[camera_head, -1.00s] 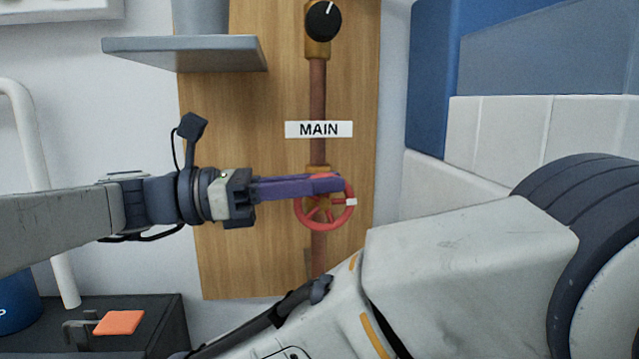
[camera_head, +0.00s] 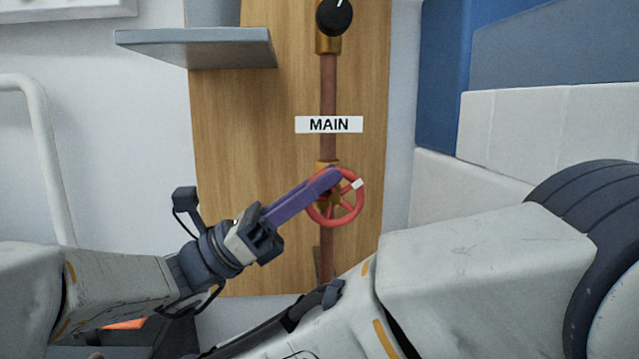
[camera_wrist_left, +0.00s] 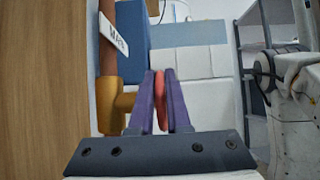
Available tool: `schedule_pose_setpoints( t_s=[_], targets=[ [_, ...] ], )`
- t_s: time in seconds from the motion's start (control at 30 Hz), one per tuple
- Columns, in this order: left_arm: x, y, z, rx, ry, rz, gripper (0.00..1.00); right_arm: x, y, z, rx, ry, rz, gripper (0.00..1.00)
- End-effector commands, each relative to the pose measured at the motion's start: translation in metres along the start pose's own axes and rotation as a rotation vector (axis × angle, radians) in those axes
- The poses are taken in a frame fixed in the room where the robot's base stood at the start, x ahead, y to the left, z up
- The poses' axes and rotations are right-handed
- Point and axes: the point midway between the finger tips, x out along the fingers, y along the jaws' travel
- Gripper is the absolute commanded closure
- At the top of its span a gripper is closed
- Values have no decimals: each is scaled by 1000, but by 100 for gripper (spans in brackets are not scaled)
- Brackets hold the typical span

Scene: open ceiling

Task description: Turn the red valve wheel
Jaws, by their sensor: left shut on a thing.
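The red valve wheel (camera_head: 346,219) is mounted on a brass fitting on a copper pipe, in front of a wooden board. A white mark on its rim points to the upper right. My left gripper (camera_head: 331,178) reaches up from the lower left with its purple fingers on the wheel's upper-left rim. In the left wrist view the red rim (camera_wrist_left: 160,100) stands between the two fingers, and the gripper is shut on it. My right arm crosses the lower right of the head view, but its gripper is out of view.
A white MAIN label (camera_head: 329,125) sits above the wheel, with a black knob (camera_head: 334,16) higher on the pipe. A grey shelf (camera_head: 200,47) juts out at the upper left. A white pipe rail (camera_head: 45,160) stands at the far left.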

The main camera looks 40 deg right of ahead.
Motion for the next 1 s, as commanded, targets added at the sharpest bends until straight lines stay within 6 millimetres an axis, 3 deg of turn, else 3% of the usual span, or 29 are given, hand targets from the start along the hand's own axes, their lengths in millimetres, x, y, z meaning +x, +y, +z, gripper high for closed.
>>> schedule_pose_setpoints(
  t_s=[0.4, 0.43, 0.5, 0.83, 1.0],
  targets=[
    [-1, 0, -1, -2, -6, -2, 100, 0, 0, 0, 0, 0, 0, 50],
    [-1, 0, -1, -2, -6, -2, 74, 0, 0, 0, 0, 0, 0, 50],
    [-1, 0, -1, -2, -6, -1, 55, 0, 0, 0, 0, 0, 0, 50],
    [-2, 0, 0, -1, -6, 1, 55, -2, 0, 0, 0, 0, 0, 50],
    [-22, 1, 2, -3, -5, 5, 55, -14, -1, -1, 0, 0, 0, 50]
  ],
)
